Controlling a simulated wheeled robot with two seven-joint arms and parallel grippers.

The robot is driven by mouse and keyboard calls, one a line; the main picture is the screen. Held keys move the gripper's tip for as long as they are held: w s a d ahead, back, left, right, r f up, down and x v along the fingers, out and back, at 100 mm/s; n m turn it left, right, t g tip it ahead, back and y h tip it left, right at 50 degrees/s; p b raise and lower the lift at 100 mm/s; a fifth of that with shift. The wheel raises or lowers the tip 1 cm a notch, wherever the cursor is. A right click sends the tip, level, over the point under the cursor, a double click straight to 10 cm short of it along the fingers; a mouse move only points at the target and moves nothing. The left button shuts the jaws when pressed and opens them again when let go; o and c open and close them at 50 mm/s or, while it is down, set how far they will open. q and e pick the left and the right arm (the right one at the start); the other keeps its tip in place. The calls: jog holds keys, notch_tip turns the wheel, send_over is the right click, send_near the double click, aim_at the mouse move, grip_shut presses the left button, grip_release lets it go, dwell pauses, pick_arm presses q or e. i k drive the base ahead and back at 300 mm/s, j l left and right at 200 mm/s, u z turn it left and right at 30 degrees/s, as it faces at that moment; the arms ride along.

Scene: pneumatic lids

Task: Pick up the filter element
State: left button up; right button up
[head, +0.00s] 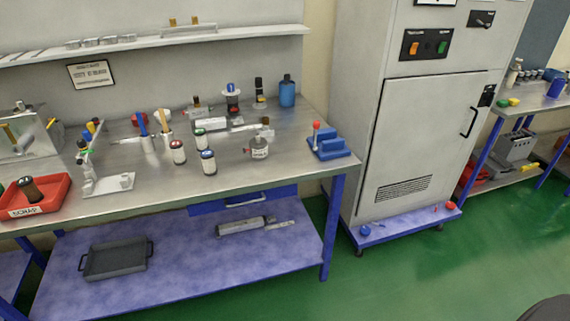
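I cannot tell for sure which item is the filter element. A dark brown cylinder (31,190) lies tilted in a red tray (40,212) labelled SCRAP at the left end of the steel bench (240,179). Several small white cylinders with dark bands and coloured tops stand mid-bench: one with a red top (178,152), one with a blue top (208,162) and one with a green top (200,139). A clear vessel with a metal fitting (259,147) stands to their right. Neither of my grippers is in view.
A blue fixture with a red knob (330,144) sits at the bench's right end. A grey cabinet (420,140) stands to the right. A dark pan (116,259) lies on the lower shelf (200,275). Green floor (410,280) is open in front.

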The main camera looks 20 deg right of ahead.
aim_at(176, 146)
jog(key=k+l+z, duration=0.1)
jog(key=k+l, duration=0.85)
jog(key=i+j, duration=0.3)
jog(key=i, duration=0.15)
jog(key=i+j, duration=0.3)
jog(key=i, duration=0.15)
jog(key=i+j, duration=0.3)
jog(key=i, duration=0.15)
jog(key=i+j, duration=0.25)
jog(key=i, duration=0.2)
